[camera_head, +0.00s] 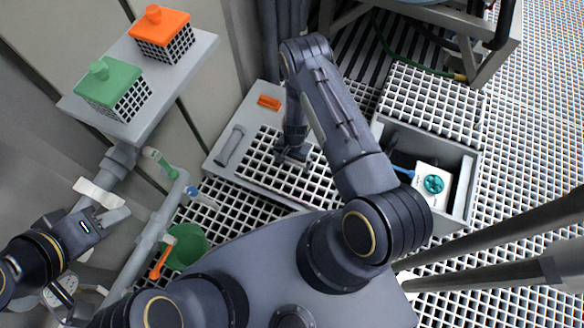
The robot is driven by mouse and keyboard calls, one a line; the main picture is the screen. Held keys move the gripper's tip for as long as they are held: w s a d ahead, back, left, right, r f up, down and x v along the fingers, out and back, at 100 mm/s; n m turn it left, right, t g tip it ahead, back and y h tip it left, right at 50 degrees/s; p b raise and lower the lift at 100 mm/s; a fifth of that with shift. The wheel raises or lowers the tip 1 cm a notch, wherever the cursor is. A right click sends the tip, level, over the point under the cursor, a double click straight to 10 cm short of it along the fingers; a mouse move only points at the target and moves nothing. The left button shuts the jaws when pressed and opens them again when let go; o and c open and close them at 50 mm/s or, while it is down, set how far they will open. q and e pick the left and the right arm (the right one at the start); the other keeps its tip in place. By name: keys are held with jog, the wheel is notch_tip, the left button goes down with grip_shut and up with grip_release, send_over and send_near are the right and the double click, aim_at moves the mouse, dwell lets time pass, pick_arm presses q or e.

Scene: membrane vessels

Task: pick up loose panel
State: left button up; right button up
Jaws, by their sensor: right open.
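A square-mesh grating panel (260,173) lies in a grey framed platform in front of me. A second grating section (431,104) lies beside an open pit at the right. I cannot tell from the picture which one is loose. My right gripper (294,160) points down over the first panel, near its far right part. It is open, and its fingertips are small and dark; I cannot tell whether they touch the mesh. My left gripper (106,212) is at the lower left by grey pipes, away from both panels. Its fingers are not clear.
The pit (466,185) holds a white box (430,183) with a teal wheel. A small orange block (269,102) and a grey bar (229,145) lie on the platform. Orange (160,24) and green (108,82) caged vessels stand on a shelf. A green bucket (187,246) stands at left.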

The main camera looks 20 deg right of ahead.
jog(key=shift+f, duration=0.1)
jog(key=shift+c, duration=0.4)
jog(key=c, duration=1.3)
jog(key=shift+o, duration=0.2)
